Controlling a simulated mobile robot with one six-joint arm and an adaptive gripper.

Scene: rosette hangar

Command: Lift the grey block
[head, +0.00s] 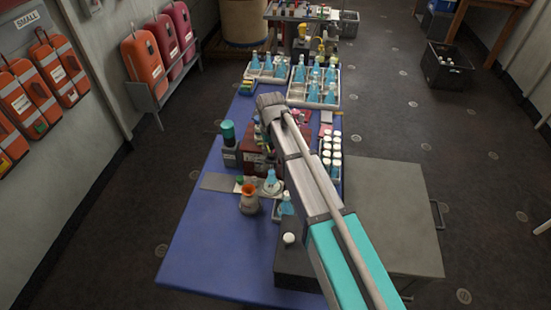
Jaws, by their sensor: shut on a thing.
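My arm (312,175) reaches from the lower right over the blue table (200,255), and its far end stands above the middle of the table. My gripper is hidden behind or below the arm, so its fingers and anything between them do not show. I cannot make out a grey block for certain. A small grey labelled holder (229,158) with a teal-topped thing in it stands left of the arm.
White-capped bottles (332,150) stand right of the arm. Trays of blue flasks (315,85) fill the far end. The table's near left is bare.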

